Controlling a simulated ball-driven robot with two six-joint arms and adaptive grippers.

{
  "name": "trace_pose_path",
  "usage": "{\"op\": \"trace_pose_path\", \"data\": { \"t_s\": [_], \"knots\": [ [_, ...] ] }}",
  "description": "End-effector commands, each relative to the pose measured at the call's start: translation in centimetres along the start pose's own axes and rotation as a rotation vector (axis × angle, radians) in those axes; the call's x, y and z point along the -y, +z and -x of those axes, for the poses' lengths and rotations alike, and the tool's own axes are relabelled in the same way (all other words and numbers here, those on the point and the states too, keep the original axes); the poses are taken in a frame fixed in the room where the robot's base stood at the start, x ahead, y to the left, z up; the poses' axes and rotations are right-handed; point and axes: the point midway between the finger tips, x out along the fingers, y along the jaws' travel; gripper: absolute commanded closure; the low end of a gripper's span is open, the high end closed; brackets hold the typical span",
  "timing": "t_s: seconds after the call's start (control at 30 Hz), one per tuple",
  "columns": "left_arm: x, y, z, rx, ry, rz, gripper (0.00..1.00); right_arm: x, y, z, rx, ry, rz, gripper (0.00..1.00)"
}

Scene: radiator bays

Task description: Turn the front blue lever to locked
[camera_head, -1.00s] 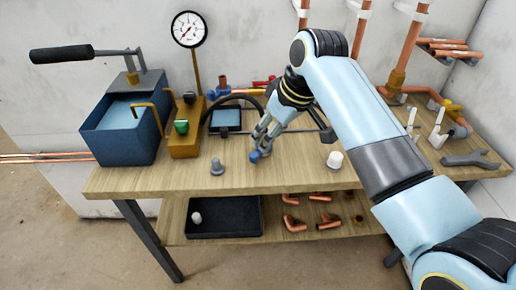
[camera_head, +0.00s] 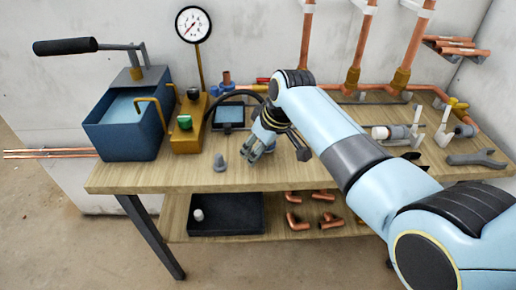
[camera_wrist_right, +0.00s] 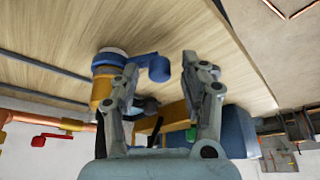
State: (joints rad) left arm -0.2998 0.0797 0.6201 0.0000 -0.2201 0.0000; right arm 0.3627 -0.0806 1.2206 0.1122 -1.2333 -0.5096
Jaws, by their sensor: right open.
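My right gripper (camera_head: 254,154) is over the front middle of the bench in the head view, fingers pointing down towards the top. In the right wrist view the gripper (camera_wrist_right: 158,85) is open, with its two fingers apart. A blue lever (camera_wrist_right: 155,68) lies in front of the gap between the fingers, joined to a brass valve body (camera_wrist_right: 102,88) with a blue collar. The left-hand finger overlaps part of the valve in that view; I cannot tell whether it touches. In the head view my gripper and arm hide this lever. My left gripper is not in view.
A blue tank (camera_head: 124,130) with a long-handled pump and a gauge (camera_head: 192,25) stand on the left. A grey peg-like piece (camera_head: 219,163) stands left of my gripper. Copper risers are at the back, a wrench (camera_head: 477,158) at the right. A red lever (camera_wrist_right: 52,136) shows in the wrist view.

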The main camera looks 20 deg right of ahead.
Motion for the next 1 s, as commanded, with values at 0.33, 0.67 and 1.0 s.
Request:
{"op": "trace_pose_path", "data": {
  "t_s": [0.33, 0.67, 1.0],
  "knots": [
    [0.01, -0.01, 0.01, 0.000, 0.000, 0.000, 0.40, 0.00, 0.00, 0.04, 0.000, 0.000, 0.000, 0.88],
    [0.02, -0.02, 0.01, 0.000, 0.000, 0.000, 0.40, 0.00, 0.01, 0.04, 0.000, 0.000, -0.001, 1.00],
    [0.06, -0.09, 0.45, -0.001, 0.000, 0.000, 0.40, -0.59, 0.54, 0.36, 0.002, -0.002, 0.009, 1.00]
  ]
}}
